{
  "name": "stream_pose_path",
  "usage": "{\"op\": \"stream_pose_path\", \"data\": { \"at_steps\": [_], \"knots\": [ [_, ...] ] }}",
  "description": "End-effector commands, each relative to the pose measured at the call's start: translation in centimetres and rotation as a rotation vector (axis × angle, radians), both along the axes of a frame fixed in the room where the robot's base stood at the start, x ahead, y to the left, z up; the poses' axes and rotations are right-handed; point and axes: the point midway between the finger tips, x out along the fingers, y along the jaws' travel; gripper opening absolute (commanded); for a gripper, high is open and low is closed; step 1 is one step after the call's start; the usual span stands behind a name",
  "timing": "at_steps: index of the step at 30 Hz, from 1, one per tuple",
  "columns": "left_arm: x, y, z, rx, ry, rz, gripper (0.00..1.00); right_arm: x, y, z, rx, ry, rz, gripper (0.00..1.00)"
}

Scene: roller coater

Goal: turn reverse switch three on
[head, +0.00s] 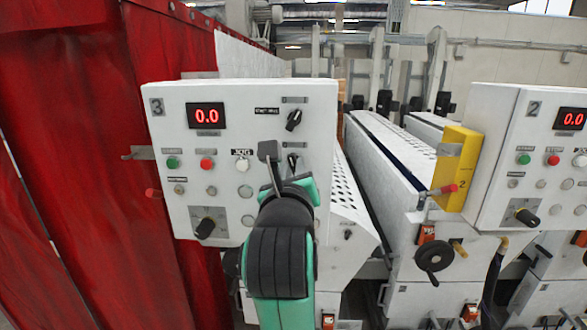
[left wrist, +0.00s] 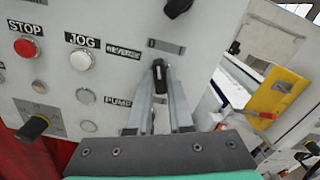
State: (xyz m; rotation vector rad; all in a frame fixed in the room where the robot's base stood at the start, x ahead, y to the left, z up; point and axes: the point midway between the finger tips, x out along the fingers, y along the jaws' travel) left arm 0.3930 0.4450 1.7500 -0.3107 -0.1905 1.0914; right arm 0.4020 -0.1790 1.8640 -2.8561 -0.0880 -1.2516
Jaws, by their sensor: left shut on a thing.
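The white control panel marked 3 (head: 240,110) stands in front of me, with a red 0.0 display. Its reverse switch is a black rotary knob (left wrist: 161,82), beside a blurred label that appears to read REVERSE. In the head view this knob (head: 292,160) is partly hidden by my gripper. My left gripper (head: 281,162) is at the panel, and its two grey fingers are shut on the knob, one on each side. The knob looks roughly upright in the left wrist view. My right gripper is not in view.
Another black knob (head: 294,120) sits just above, and a third (head: 205,228) is at the lower left. Green, red and white buttons are on the panel's left half. Panel 2 (head: 510,140) and a yellow box (head: 456,170) stand to the right; a red curtain (head: 80,130) hangs left.

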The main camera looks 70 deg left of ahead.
Motion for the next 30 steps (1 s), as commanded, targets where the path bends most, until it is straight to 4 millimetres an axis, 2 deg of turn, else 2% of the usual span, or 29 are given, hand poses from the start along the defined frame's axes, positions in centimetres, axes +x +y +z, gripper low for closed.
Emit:
{"op": "stream_pose_path", "data": {
  "at_steps": [18, 30],
  "knots": [
    [-0.04, -0.02, 0.11, 0.254, 0.497, 0.001, 0.0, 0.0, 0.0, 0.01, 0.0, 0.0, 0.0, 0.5],
    [-0.05, -0.03, 0.13, 0.37, 0.726, 0.001, 0.0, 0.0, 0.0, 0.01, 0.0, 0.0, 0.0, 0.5]
  ]
}}
